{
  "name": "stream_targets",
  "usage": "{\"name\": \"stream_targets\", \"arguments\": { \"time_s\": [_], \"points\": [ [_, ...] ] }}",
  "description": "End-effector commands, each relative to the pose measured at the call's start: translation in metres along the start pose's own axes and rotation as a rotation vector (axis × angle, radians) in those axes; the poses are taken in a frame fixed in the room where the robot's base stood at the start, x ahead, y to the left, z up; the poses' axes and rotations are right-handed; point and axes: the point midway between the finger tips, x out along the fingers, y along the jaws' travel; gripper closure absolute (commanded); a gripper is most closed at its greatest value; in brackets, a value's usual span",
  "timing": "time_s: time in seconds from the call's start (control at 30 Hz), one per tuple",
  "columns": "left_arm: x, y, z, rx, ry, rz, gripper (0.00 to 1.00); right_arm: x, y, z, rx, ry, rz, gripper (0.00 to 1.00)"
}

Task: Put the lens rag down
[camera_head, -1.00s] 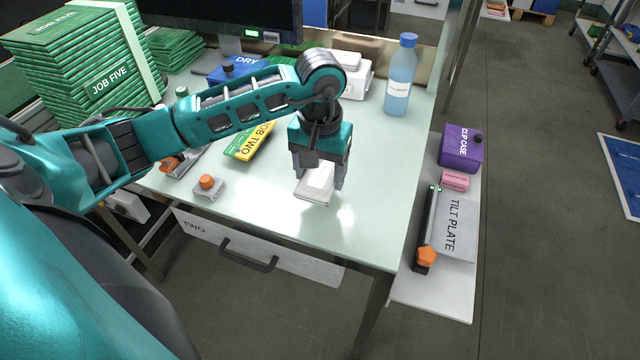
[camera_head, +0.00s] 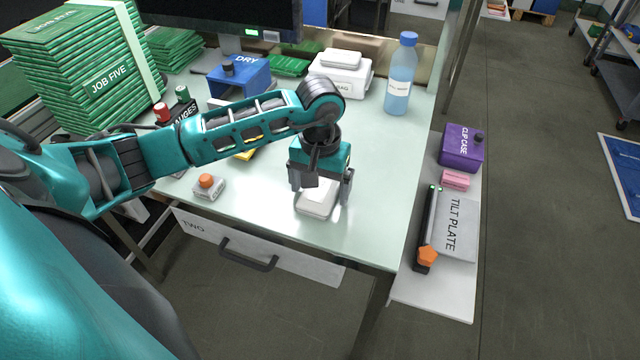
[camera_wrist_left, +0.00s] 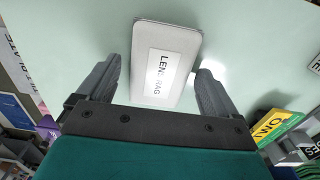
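The lens rag (camera_head: 316,203) is a pale, flat, rounded pad lying on the light green bench top near its front edge. In the left wrist view the lens rag (camera_wrist_left: 167,60) shows its "LENS RAG" label, with its lower end running under the gripper body. My left gripper (camera_head: 322,192) is directly over the rag, pointing down. In the wrist view the fingers of this gripper (camera_wrist_left: 157,82) are spread on either side of the rag, with a visible gap on both sides. My right gripper is in neither view.
An orange-topped box (camera_head: 208,187) stands left of the rag. A blue "DRY" box (camera_head: 240,75), a white lidded box (camera_head: 340,78) and a bottle (camera_head: 400,75) stand farther back. A side shelf at right holds a tilt plate (camera_head: 452,230) and purple clip case (camera_head: 461,148). Bench right of the rag is clear.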

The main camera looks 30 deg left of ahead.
Motion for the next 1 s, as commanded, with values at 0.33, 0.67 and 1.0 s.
{"name": "stream_targets", "arguments": {
  "time_s": [0.33,0.67,1.0],
  "points": [
    [-0.006,0.000,0.000,0.000,-0.001,0.001,0.06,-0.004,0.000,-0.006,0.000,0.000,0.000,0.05],
    [-0.071,0.000,-0.001,0.001,0.006,0.000,0.06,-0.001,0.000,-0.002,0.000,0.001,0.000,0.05],
    [-0.120,0.000,0.000,-0.001,0.001,-0.001,0.06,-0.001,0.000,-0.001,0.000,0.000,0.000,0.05]
  ]
}}
